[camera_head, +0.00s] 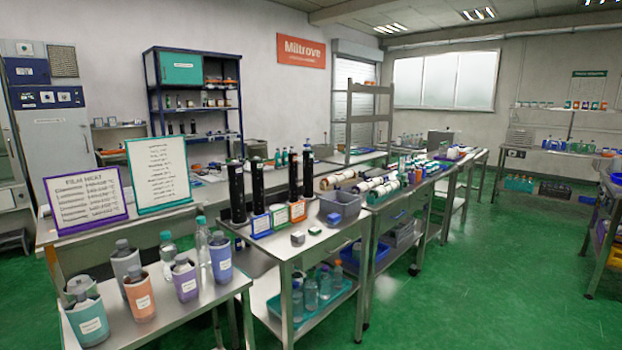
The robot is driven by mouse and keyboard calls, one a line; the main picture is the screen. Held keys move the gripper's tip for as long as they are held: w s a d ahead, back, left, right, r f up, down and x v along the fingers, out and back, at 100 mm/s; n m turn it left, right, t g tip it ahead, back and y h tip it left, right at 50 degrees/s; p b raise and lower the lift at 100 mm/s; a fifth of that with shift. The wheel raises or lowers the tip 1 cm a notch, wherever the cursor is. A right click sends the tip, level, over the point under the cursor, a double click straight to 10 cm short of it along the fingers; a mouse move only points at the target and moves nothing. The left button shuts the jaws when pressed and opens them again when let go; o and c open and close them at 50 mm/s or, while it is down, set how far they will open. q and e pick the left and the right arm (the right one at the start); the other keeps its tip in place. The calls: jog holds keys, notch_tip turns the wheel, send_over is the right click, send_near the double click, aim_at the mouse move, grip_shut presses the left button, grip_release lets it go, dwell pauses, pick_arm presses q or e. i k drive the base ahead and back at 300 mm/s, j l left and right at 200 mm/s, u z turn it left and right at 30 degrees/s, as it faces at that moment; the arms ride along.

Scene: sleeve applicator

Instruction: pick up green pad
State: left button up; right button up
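A small pad with a dark green top (315,230) lies on the steel table (322,246) in the middle of the view, near the table's front right part. It looks like the green pad, though it is too small to make out in detail. A small grey block (298,238) sits just left of it, apart from it. A green-framed label block (298,211) stands farther back on the same table. Neither of my grippers shows in the head view.
Several tall black cylinders (257,186) stand behind the label blocks. A grey bin (340,204) stands behind and right of the pad. Sleeved bottles (140,293) stand on the left front table. Green floor (440,300) is open on the right.

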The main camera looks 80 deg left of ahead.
aim_at(406, 183)
jog(key=u, duration=1.95)
jog(key=z, duration=1.15)
jog(key=i+j+u, duration=0.35)
jog(key=i, duration=0.65)
jog(key=i+u, duration=0.3)
jog(key=i, duration=0.7)
